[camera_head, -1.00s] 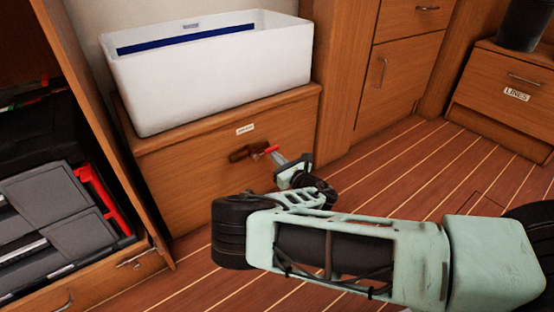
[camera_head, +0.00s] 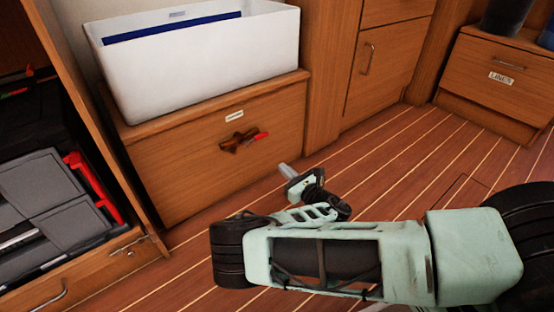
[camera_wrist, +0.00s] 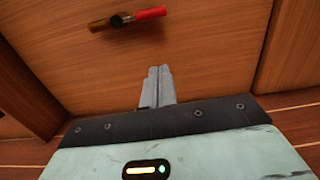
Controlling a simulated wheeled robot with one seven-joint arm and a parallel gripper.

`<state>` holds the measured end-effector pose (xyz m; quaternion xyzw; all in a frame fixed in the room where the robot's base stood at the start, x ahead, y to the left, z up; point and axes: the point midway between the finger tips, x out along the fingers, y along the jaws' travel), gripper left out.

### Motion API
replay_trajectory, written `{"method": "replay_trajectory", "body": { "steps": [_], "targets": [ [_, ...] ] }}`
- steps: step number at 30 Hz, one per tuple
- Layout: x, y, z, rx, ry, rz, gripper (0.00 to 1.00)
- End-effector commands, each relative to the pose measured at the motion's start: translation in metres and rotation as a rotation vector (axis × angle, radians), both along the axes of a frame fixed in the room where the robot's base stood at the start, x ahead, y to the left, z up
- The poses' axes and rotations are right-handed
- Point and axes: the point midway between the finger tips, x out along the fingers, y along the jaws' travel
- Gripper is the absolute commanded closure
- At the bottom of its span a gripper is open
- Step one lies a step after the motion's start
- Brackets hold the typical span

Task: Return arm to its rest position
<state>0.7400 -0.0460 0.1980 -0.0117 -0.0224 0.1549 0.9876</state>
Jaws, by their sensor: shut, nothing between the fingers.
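My arm (camera_head: 345,262) stretches across the lower part of the head view, bent at the elbow. My gripper (camera_head: 284,169) is at its far end, low over the floor in front of a wooden drawer front (camera_head: 195,165). In the wrist view the gripper (camera_wrist: 157,85) has its two grey fingers together, with nothing between them. The drawer's brown handle (camera_head: 238,142) with a red part (camera_head: 262,137) is clear of the fingers. In the wrist view this handle (camera_wrist: 110,21) lies above and left of the fingertips.
A white bin (camera_head: 200,65) stands on the drawer cabinet. An open compartment at left holds grey cases (camera_head: 45,195) with a red latch piece (camera_head: 95,190). A drawer labelled LINES (camera_head: 500,77) is at the far right. The plank floor (camera_head: 400,165) between is clear.

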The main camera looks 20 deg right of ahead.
Motion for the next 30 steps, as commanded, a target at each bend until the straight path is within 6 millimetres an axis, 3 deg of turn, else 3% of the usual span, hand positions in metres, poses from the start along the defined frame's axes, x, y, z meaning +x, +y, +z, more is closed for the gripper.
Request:
{"method": "replay_trajectory", "body": {
  "steps": [8,13,18,22,26,30],
  "targets": [
    [-0.012,-0.004,0.0,0.002,0.001,-0.002,1.0],
    [-0.006,-0.012,0.01,0.131,0.07,-0.11,1.0],
    [-0.006,-0.025,0.024,0.488,0.254,-0.377,1.0],
    [-0.018,-0.021,0.031,0.8,0.408,-0.587,1.0],
    [-0.037,-0.001,0.044,1.094,0.56,-0.775,1.0],
    [-0.064,0.034,0.069,1.381,0.722,-0.962,1.0]
  ]
}}
